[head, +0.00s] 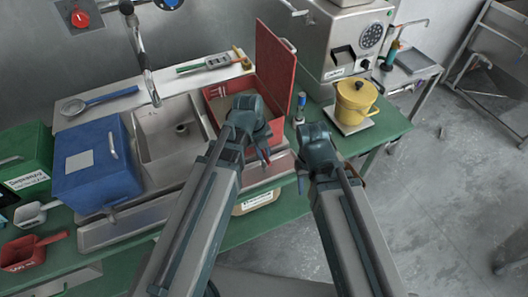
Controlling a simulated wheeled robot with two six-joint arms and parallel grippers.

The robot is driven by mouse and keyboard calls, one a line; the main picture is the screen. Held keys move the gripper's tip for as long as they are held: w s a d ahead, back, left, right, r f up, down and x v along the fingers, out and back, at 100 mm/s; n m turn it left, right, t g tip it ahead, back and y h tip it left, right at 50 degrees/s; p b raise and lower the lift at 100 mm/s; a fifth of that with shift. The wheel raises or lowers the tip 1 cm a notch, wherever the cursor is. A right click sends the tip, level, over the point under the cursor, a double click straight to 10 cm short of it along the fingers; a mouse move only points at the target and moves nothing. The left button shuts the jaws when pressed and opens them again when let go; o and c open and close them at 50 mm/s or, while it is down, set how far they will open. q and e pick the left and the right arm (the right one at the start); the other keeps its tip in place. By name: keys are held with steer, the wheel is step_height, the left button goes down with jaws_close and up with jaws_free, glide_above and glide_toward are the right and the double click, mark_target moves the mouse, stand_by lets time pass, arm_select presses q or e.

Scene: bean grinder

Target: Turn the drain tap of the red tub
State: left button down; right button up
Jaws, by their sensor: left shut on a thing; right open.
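The red tub (214,101) stands on the bench right of the sink, with its red lid (275,55) raised. My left arm covers part of its front. My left gripper (264,156) is at the tub's front side, shut on a small part there that appears to be the drain tap; the fingers hide most of it, and how far it is turned cannot be told. My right gripper (301,184) is open and empty, to the right of the left one, in front of the bench edge.
A blue box (95,165) and a sink (170,135) lie to the left. A yellow pot (355,98) stands at the right, beside a large grey machine (345,45). A pale container (257,201) sits below the tub front. The floor at right is mostly clear.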

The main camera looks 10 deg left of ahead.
arm_select(q)
steer(key=c, duration=0.8)
jaws_free()
steer(key=shift+c, duration=0.2)
step_height(320, 180, up, 14)
steer(key=s+a+p, duration=0.1)
steer(key=a+p, duration=0.1)
steer(key=p, duration=1.1)
steer(key=shift+s+a+f, duration=0.15)
steer(key=shift+s+f, duration=0.1)
